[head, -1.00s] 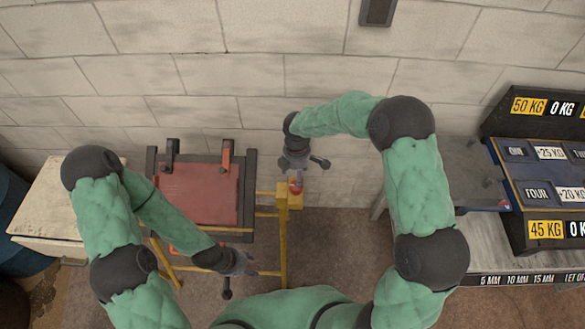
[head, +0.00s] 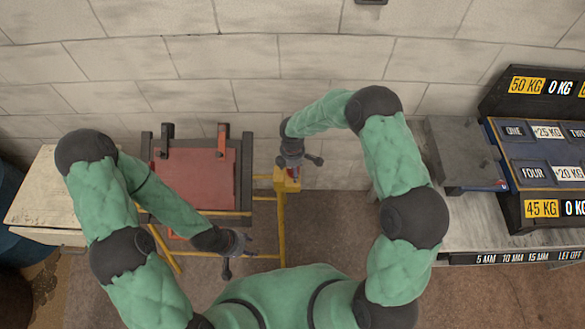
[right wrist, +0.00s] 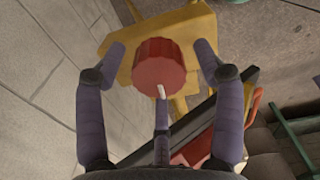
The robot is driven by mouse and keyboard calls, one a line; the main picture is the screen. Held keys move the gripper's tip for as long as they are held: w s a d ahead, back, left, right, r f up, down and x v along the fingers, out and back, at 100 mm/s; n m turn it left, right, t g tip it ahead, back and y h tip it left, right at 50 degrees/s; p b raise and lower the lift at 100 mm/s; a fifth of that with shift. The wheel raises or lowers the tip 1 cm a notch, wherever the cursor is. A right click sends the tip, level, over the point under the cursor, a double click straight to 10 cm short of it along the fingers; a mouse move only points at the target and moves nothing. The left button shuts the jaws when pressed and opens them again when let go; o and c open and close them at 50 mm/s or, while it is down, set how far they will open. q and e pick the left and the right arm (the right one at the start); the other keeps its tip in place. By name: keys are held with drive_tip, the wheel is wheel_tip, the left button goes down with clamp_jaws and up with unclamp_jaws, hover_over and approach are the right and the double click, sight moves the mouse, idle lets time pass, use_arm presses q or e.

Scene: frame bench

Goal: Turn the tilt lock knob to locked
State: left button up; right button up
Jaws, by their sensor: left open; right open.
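The tilt lock knob is a round, ribbed red knob (right wrist: 158,66) with a white pointer mark at its lower edge in the right wrist view. It sits on a yellow bracket (right wrist: 192,32), which also shows in the head view (head: 288,184). My right gripper (right wrist: 161,54) is open, with one finger on each side of the knob and visible gaps between. In the head view my right gripper (head: 297,162) is over the bracket and mostly hides the knob. My left gripper (head: 238,252) is open and empty, low in front of the frame. No lock markings are readable.
A red panel (head: 196,178) in a dark frame stands on yellow rails left of the knob. A block wall (head: 330,60) is close behind. A grey bench (head: 455,228) with labelled boxes is at right, and a pale cabinet (head: 38,198) at left.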

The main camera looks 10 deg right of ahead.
drive_tip(key=c, duration=1.1)
drive_tip(key=shift+f, duration=0.1)
drive_tip(key=shift+c, duration=0.2)
